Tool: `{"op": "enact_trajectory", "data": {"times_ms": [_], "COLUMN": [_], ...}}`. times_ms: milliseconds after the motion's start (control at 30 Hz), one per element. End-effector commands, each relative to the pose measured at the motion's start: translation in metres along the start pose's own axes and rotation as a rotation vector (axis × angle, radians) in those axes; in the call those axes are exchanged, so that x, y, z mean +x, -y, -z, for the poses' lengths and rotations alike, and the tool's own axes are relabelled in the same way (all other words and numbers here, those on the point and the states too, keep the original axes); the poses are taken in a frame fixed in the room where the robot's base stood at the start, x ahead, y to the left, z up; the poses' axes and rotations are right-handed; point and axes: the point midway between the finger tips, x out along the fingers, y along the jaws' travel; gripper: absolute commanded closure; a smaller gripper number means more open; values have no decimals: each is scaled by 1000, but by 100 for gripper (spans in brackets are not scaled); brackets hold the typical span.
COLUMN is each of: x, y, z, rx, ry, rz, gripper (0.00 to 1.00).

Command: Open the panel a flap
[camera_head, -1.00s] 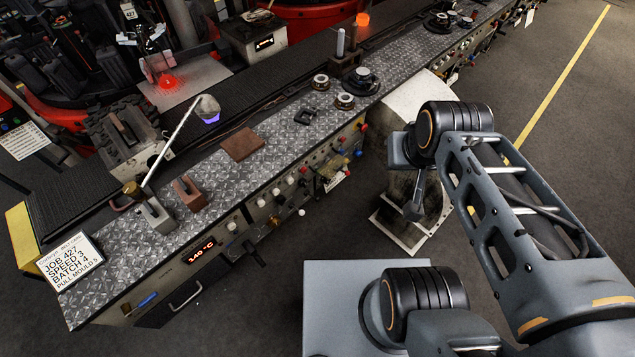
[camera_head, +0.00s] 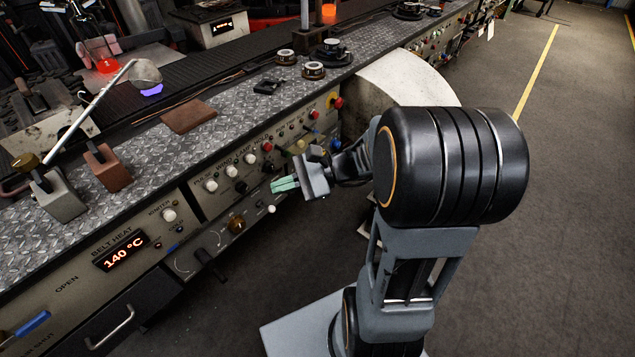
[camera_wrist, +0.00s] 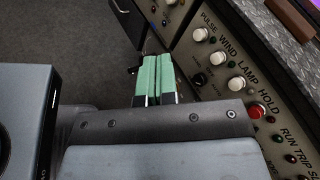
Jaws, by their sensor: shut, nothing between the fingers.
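The console front carries a dark panel with a silver bar handle (camera_head: 112,328) at the lower left of the head view. It looks closed, and I see no label naming it panel a flap. A blue lever (camera_head: 33,323) lies left of it, with OPEN printed above it. My gripper (camera_head: 285,185) has green fingers. It is in front of the knob panel, up and right of the handle. In the wrist view my gripper (camera_wrist: 158,76) is shut and empty, its fingers side by side. The silver handle is not clearly visible there.
The knob panel (camera_head: 217,191) has several white knobs and a red button. A brass knob (camera_head: 237,225) and small levers project below it. The BELT HEAT display (camera_head: 120,250) reads 140 °C.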

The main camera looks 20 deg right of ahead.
Motion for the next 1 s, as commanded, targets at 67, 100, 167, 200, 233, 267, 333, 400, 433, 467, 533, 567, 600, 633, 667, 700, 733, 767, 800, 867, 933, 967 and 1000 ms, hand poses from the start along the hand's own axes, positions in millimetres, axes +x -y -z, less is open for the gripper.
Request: {"op": "enact_trajectory", "data": {"times_ms": [67, 100, 167, 200, 233, 267, 333, 400, 433, 467, 533, 567, 600, 633, 667, 700, 733, 767, 800, 867, 933, 967, 1000], "x": [-6, -13, -26, -37, -45, -53, -71, -88, -95, -101, -113, -118, -122, -125, -127, -129, -130, -130, -130, -127, -122, -120, -117], "y": [-5, -1, 3, 4, 4, 5, 3, -1, -2, -4, -8, -10, -12, -13, -13, -12, -11, -9, -6, 1, 12, 17, 24], "z": [63, 82, 110, 128, 141, 153, 180, 202, 211, 218, 232, 237, 242, 245, 247, 249, 250, 250, 249, 248, 244, 243, 241], "rx": [103, 142, 189, 214, 229, 240, 260, 271, 274, 275, 275, 274, 273, 272, 271, 270, 269, 267, 266, 265, 264, 264, 263], "ry": [98, 144, 207, 245, 271, 295, 341, 379, 391, 402, 422, 428, 435, 440, 444, 447, 449, 450, 452, 452, 454, 452, 454], "rz": [186, 278, 410, 496, 556, 614, 738, 844, 883, 919, 988, 1013, 1040, 1056, 1069, 1083, 1089, 1094, 1098, 1099, 1098, 1097, 1096], "gripper": [100, 100, 100, 100, 100, 100, 100, 100, 100, 100, 100, 100, 100, 100, 100, 100, 100, 100, 100, 100, 100, 100, 100]}}
